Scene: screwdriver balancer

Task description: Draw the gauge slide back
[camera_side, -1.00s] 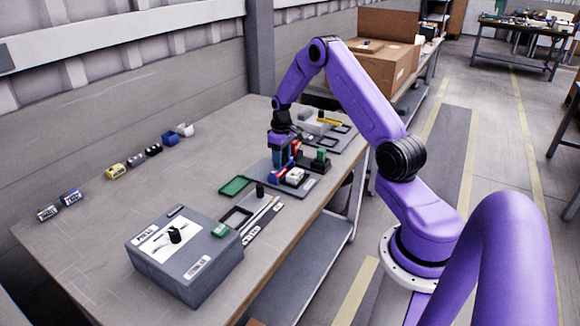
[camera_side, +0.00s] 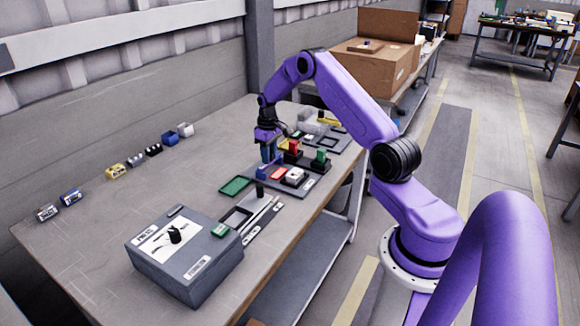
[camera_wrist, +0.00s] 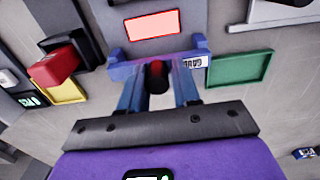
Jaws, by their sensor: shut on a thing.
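The gauge slide (camera_wrist: 195,62) is a blue bar with a small white label, across the front of a grey fixture in the wrist view. It shows in the side view (camera_side: 262,173) at the left end of the grey plate. My gripper (camera_wrist: 157,85) is shut on the slide's dark, reddish upright knob, with one blue finger on each side. In the side view my gripper (camera_side: 267,161) points down at the slide. A bright red window (camera_wrist: 152,24) lies uncovered beyond the bar; it also shows in the side view (camera_side: 277,174).
A green tray (camera_wrist: 240,69) lies right of the slide in the wrist view. A red-handled block (camera_wrist: 52,68) and yellow tray (camera_wrist: 69,90) are at left. The grey press box (camera_side: 185,255) stands nearer the camera. The table's left part is mostly clear.

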